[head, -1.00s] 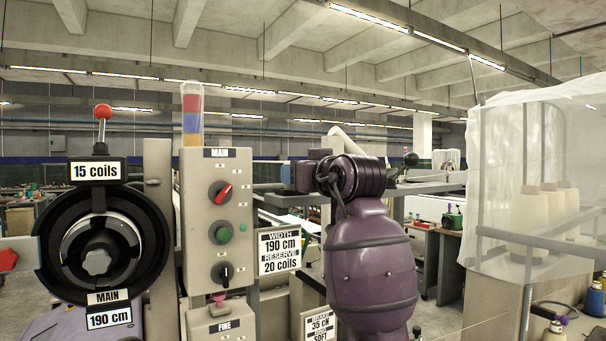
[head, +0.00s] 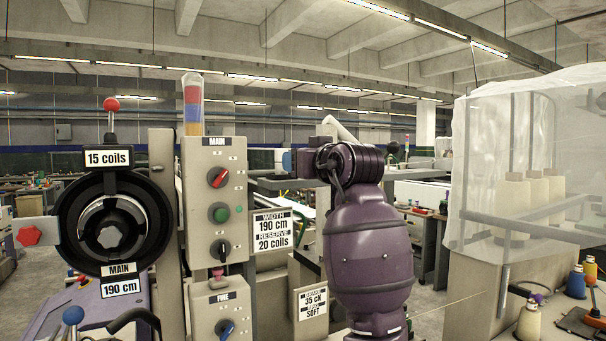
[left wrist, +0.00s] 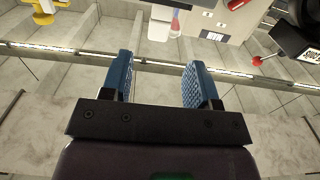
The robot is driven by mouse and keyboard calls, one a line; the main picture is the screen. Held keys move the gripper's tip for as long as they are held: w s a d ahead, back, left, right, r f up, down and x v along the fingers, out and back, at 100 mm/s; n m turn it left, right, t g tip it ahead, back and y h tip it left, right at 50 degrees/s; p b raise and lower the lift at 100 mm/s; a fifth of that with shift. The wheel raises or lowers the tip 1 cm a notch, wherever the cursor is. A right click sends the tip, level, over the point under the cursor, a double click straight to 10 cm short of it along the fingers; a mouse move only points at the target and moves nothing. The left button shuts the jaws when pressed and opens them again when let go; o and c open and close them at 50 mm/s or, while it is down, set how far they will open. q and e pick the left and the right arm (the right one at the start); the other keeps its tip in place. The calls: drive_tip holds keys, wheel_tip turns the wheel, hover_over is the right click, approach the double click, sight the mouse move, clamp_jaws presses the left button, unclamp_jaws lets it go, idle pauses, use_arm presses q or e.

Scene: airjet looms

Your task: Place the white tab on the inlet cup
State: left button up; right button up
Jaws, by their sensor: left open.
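I cannot pick out the white tab or the inlet cup for certain in either view. A pale flat plate (head: 42,229) with a red star knob sticks out left of a black round feeder dial (head: 108,222). My purple arm (head: 370,250) stands right of the grey control box, its wrist turned away. Its gripper is mostly hidden in the head view. In the left wrist view my left gripper (left wrist: 160,78) is open, its two blue ribbed fingers wide apart with nothing between them. My right gripper is not in view.
The grey control box (head: 215,175) has switches and a lamp tower (head: 193,105). A label card (head: 272,231) hangs between box and arm. On the right stand a translucent cover (head: 480,180) over pale cones and several thread spools (head: 529,318). A thin thread runs toward my arm.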

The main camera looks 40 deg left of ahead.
use_arm(q)
drive_tip(key=w+d+f+m+t+h, duration=0.2)
drive_tip(key=f+m+t, duration=0.15)
drive_tip(key=f, duration=0.65)
drive_tip(key=w+d+f+m+t+h, duration=0.1)
drive_tip(key=w+f+m+t+h, duration=0.3)
drive_tip(key=f, duration=0.6)
drive_tip(key=w+d+f+m+t, duration=0.15)
drive_tip(key=f+m, duration=0.35)
drive_tip(key=f, duration=0.5)
drive_tip(key=s+d+f+m+h, duration=0.2)
drive_tip(key=s+d+f+h, duration=0.1)
drive_tip(key=f, duration=0.5)
drive_tip(key=s+d+f+m+h, duration=0.1)
drive_tip(key=s+d+f+h, duration=0.15)
drive_tip(key=f, duration=0.65)
drive_tip(key=s+d+f+g+h, duration=0.1)
drive_tip(key=s+d+f, duration=0.3)
drive_tip(key=s+f, duration=0.6)
drive_tip(key=s+d+f+g+h, duration=0.1)
drive_tip(key=s+d+f+h, duration=0.3)
drive_tip(key=s+f, duration=0.6)
drive_tip(key=s+d, duration=0.1)
drive_tip(key=s, duration=0.2)
drive_tip(key=shift+s+f+g, duration=0.15)
drive_tip(key=shift+s+g, duration=0.15)
drive_tip(key=shift+h, duration=0.25)
drive_tip(key=shift+w+f+b, duration=0.2)
drive_tip(key=shift+f+b, duration=0.1)
drive_tip(key=shift+b, duration=0.25)
